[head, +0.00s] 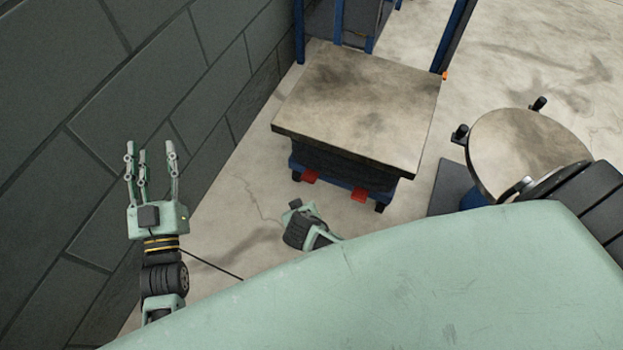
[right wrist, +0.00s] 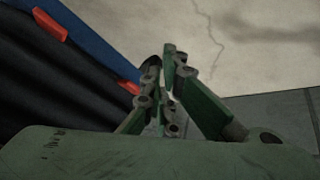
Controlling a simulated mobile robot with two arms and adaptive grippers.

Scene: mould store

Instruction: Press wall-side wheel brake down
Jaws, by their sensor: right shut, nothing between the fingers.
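The lift table cart (head: 345,172) has two red brake pedals low on its near side. The wall-side pedal (head: 309,176) is the left one in the head view; the other pedal (head: 360,195) is to its right. In the right wrist view the wall-side pedal (right wrist: 130,87) shows just left of my right gripper (right wrist: 170,58), partly behind its fingers. The far pedal (right wrist: 50,25) is at upper left. My right gripper is shut and empty; contact with the pedal cannot be told. My left gripper (head: 150,155) is open and empty, in front of the wall.
A dark block wall (head: 90,120) runs along the left. The cart's flat top (head: 360,105) overhangs the pedals. A round-topped stand (head: 525,150) is at the right. Bare concrete floor (head: 240,225) lies between wall and cart.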

